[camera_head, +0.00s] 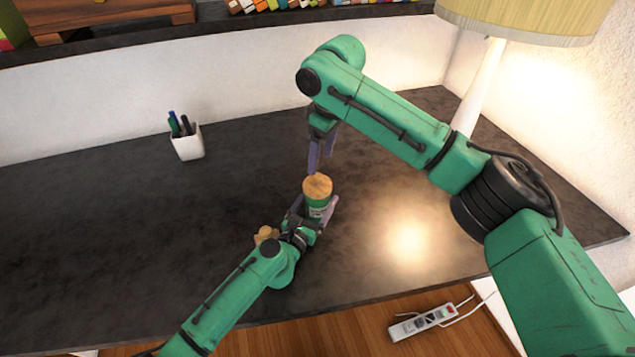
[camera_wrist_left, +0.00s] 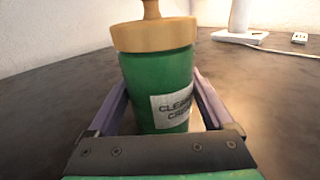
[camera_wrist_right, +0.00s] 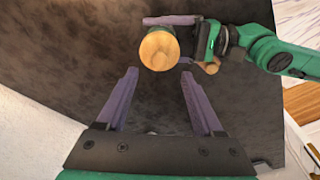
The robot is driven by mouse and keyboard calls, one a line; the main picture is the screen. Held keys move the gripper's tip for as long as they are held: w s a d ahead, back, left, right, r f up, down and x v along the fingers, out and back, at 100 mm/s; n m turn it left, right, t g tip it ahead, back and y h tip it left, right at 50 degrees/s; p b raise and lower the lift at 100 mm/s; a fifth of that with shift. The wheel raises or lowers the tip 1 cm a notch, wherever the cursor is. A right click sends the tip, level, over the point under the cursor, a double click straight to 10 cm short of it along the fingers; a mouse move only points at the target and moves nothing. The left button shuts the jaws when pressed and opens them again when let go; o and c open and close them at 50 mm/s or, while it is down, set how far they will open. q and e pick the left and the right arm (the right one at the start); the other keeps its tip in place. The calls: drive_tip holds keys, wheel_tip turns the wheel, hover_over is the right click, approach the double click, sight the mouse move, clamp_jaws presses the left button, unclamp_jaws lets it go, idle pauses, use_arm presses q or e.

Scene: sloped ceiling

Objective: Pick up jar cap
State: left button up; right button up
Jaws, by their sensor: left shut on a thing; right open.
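A green jar (camera_wrist_left: 160,85) with a white printed label stands between the fingers of my left gripper (camera_head: 316,202), which is shut on its body. The wooden jar cap (camera_wrist_left: 153,33) with a small knob sits on top of the jar. The cap also shows in the head view (camera_head: 317,186) and, from above, as a round wooden disc in the right wrist view (camera_wrist_right: 159,51). My right gripper (camera_head: 320,160) is open and empty, fingers down, just behind and above the cap. In the right wrist view the cap lies just beyond its fingertips (camera_wrist_right: 159,74).
A small wooden piece (camera_head: 265,235) shows beside my left wrist. A white pen cup (camera_head: 187,144) stands at the back left of the dark table (camera_head: 90,240). A lamp (camera_head: 478,85) stands at the back right. The table's left side is clear. A power strip (camera_head: 422,322) lies on the floor.

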sight(317, 175)
use_arm(q)
drive_tip(key=shift+a, duration=0.1)
use_arm(e)
drive_tip(key=f, duration=0.5)
drive_tip(key=shift+w+a+f, duration=0.25)
drive_tip(key=shift+a, duration=0.15)
clamp_jaws()
drive_tip(key=shift+r, duration=0.1)
wheel_tip(317, 175, up, 10)
